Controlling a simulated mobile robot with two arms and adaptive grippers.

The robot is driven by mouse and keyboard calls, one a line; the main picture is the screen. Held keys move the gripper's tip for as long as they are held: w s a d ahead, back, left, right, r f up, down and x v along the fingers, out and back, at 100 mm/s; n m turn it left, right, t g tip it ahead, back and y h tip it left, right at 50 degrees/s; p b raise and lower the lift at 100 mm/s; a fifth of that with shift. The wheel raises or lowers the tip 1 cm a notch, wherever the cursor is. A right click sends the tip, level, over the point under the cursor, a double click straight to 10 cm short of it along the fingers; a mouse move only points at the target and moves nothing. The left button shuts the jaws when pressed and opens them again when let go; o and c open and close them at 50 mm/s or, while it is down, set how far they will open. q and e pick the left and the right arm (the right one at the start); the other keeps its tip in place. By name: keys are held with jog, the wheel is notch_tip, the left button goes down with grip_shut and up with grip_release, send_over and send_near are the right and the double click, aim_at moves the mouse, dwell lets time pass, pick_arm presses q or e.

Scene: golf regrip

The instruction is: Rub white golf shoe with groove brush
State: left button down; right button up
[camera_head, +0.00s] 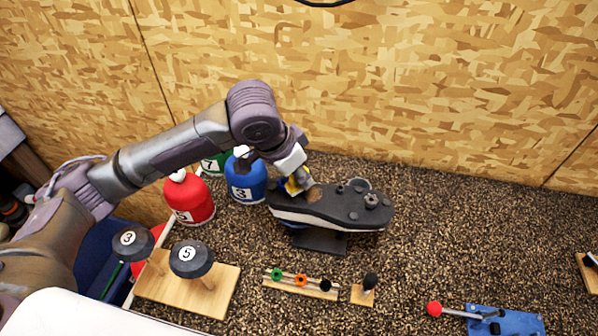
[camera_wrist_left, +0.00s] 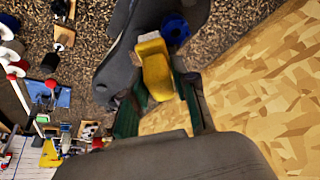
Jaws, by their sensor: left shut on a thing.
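The golf shoe (camera_head: 330,225) is held upside down on a dark stand, with its dark studded sole facing up and a white band along its side. In the left wrist view the dark sole (camera_wrist_left: 112,72) runs beyond the fingers. My left gripper (camera_head: 296,179) is over the left end of the sole, shut on the yellow brush (camera_head: 293,187). In the left wrist view the brush's yellow body (camera_wrist_left: 155,68) sits between the green-sided fingers (camera_wrist_left: 160,95). Its working end is low at the sole; exact contact is hard to tell. My right gripper is out of view.
Blue (camera_head: 246,180) and red (camera_head: 189,199) numbered headcovers stand left of the shoe. A wooden stand (camera_head: 221,290) with black numbered heads is front left. A small tee rack (camera_head: 318,292) lies in front. A wooden wall (camera_head: 400,90) closes the back.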

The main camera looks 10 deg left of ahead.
pick_arm(q)
jog(key=shift+f, duration=0.3)
